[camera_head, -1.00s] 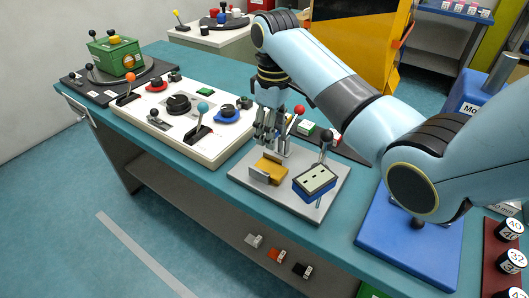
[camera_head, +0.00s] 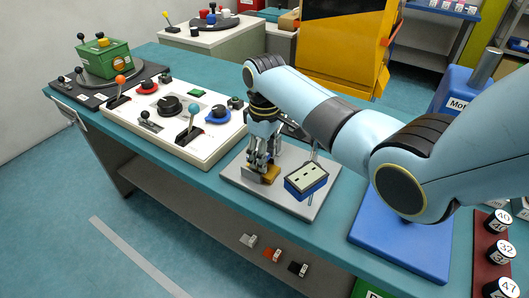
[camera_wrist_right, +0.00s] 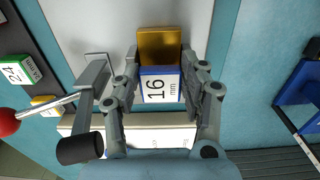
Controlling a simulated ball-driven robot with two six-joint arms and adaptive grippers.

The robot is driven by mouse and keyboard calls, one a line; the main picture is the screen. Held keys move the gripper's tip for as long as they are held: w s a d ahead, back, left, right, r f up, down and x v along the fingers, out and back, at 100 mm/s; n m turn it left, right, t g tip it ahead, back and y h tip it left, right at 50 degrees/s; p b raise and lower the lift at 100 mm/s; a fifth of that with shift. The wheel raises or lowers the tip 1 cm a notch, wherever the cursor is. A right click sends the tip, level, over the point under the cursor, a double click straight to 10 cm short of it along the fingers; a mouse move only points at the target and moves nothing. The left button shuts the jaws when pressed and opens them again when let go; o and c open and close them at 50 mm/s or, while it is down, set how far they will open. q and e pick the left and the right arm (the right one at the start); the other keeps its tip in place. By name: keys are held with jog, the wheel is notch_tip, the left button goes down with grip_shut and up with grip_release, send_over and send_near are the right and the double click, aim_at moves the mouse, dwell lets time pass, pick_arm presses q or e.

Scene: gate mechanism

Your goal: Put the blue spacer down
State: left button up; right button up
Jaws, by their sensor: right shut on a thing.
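The blue spacer (camera_wrist_right: 160,85), with a white "16 mm" label, sits between the fingers of my right gripper (camera_wrist_right: 158,100) in the right wrist view. The gripper is shut on it. A yellow block (camera_wrist_right: 158,45) is directly beyond the spacer; I cannot tell whether they touch. In the head view my right gripper (camera_head: 262,168) points down over the grey plate (camera_head: 238,177), close against the yellow block (camera_head: 269,176). The fingers hide the spacer there. I cannot tell whether it rests on the plate. My left gripper is not in view.
A white control panel (camera_head: 185,142) with knobs and levers is to the left. In the wrist view, a black-ended lever (camera_wrist_right: 80,148) and a red ball (camera_wrist_right: 8,122) are near the gripper.

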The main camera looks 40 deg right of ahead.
jog(key=shift+f, duration=0.3)
jog(key=o, duration=1)
notch_tip(320, 180, up, 13)
jog(key=shift+r+b, duration=0.15)
jog(key=shift+b, duration=0.15)
